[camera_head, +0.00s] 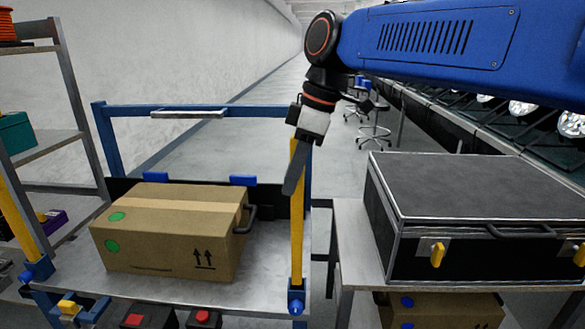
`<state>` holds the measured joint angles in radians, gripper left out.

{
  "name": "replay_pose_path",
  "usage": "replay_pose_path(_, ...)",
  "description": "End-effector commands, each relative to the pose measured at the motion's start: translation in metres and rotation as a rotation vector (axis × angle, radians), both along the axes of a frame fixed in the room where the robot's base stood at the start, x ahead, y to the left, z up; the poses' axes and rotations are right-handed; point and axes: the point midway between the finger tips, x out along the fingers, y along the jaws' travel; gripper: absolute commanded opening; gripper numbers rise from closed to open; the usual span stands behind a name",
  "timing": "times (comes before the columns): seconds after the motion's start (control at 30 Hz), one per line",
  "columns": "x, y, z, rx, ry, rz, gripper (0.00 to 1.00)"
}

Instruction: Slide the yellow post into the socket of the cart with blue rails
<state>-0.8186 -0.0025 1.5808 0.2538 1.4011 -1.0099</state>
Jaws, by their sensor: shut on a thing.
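The cart with blue rails (108,150) stands at left centre, with a grey deck (270,262). A yellow post (297,230) stands about upright at its front right corner. Its lower end meets a blue socket (296,297) there; I cannot tell how deep it sits. My gripper (294,178) reaches down from above and is shut on the upper part of this post. The fingers partly hide the post. Another yellow post (18,222) leans at the front left corner, its foot at a blue socket (38,268).
A cardboard box (165,235) sits on the cart's deck, left of the post. A black case (470,200) stands on a grey table to the right. A shelf rack (70,90) is at far left. Lamps (525,107) line the right side.

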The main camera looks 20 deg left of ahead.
Motion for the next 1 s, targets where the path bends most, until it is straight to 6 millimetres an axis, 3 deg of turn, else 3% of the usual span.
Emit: replay_pose_path(1.0, 0.0, 0.0, -0.056, 0.0, 0.0, 0.0, 0.03)
